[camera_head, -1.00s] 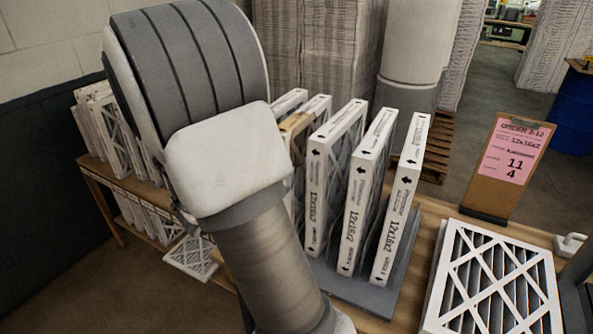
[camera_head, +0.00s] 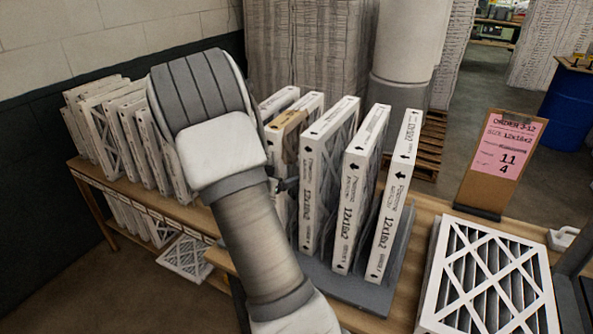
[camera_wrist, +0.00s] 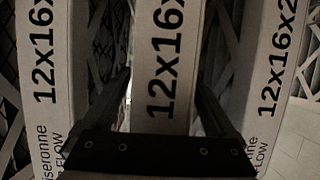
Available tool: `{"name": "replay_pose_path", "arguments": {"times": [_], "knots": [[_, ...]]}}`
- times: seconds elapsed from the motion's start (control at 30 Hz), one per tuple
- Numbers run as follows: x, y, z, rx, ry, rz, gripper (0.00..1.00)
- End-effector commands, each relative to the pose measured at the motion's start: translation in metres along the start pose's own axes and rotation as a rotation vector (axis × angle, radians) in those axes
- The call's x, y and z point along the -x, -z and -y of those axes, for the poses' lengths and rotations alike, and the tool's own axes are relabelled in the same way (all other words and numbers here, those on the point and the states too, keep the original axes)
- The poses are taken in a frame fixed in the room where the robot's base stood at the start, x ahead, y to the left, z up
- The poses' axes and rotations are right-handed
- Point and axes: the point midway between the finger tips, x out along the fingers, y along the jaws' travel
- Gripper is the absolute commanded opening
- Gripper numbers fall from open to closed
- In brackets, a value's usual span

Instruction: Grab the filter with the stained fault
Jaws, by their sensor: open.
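A filter with a brown stain (camera_head: 287,121) at its upper corner stands upright in the grey rack (camera_head: 357,286) in the head view. My gripper (camera_head: 288,185) is mostly hidden behind my arm there; a dark finger shows beside the stained filter's front edge. In the wrist view my gripper (camera_wrist: 163,92) is open, its two dark fingers on either side of a white filter edge (camera_wrist: 166,60) printed 12x16. No stain shows in that view. The head view places the stained filter at the fingers, but contact is not clear.
Clean-looking filters (camera_head: 328,180) stand close to its right, with narrow gaps. Another filter (camera_head: 279,100) stands to its left. More filters (camera_head: 110,120) fill a shelf at left. A clipboard (camera_head: 500,165) and a flat filter (camera_head: 488,280) occupy the right of the table.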

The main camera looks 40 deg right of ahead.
Motion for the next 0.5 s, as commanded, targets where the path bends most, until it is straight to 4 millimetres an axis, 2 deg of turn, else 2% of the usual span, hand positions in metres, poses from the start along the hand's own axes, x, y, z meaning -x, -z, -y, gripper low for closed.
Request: {"name": "replay_pose_path", "arguments": {"times": [0.23, 0.5], "knots": [[-0.0016, -0.0003, 0.0001, 0.001, 0.000, 0.000, 0.91], [-0.0014, -0.0001, 0.0001, 0.001, 0.000, 0.000, 0.43]]}}
